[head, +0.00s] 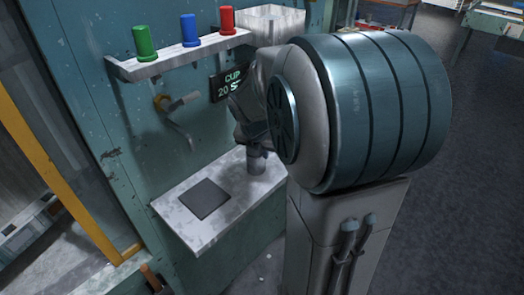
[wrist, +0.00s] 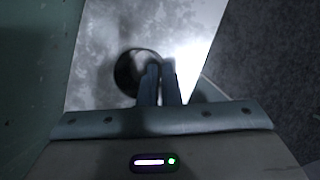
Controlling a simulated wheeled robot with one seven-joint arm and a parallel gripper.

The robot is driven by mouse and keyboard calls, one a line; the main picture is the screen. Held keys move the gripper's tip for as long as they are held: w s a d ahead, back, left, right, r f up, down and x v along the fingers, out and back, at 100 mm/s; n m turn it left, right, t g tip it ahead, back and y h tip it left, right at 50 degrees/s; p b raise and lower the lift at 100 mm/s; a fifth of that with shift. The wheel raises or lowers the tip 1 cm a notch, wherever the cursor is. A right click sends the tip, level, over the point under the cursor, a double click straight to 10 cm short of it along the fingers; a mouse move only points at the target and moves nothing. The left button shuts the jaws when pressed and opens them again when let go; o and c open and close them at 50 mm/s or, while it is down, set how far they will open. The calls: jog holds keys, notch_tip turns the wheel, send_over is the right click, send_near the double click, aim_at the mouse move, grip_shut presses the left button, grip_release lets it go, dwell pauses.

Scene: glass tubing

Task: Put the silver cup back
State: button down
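The silver cup (head: 256,163) shows at the right end of the grey ledge (head: 226,216), under my gripper. I cannot tell whether it rests on the ledge or is just above it. The fingers appear to pinch the cup's wall. In the head view my arm hides the fingertips.
A wall shelf (head: 176,62) holds a green cup (head: 145,42), a blue cup (head: 190,30) and a red cup (head: 227,20). Below it is a tap (head: 178,103). A dark square pad (head: 204,198) lies on the ledge. A sign (head: 232,84) is partly hidden, beneath a pale bin (head: 270,22).

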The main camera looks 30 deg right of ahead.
jog(key=shift+f, duration=0.1)
jog(key=c, duration=1.6)
grip_release()
jog(key=p+v, duration=0.1)
jog(key=v, duration=1)
jog(key=s+a+f+m+y, duration=0.1)
jog(key=s+a+f+m, duration=0.1)
jog(key=m, duration=0.7)
jog(key=s+a+f+m+y, duration=0.1)
jog(key=s+a+f+m, duration=0.1)
jog(key=s+a+m, duration=0.2)
jog(key=s+a+f+m+y, duration=0.1)
jog(key=s+a+m, duration=0.3)
jog(key=m, duration=1)
jog(key=shift+s+f, duration=0.45)
jog(key=shift+s, duration=0.4)
jog(key=shift+s+f, duration=0.45)
jog(key=shift+s, duration=0.35)
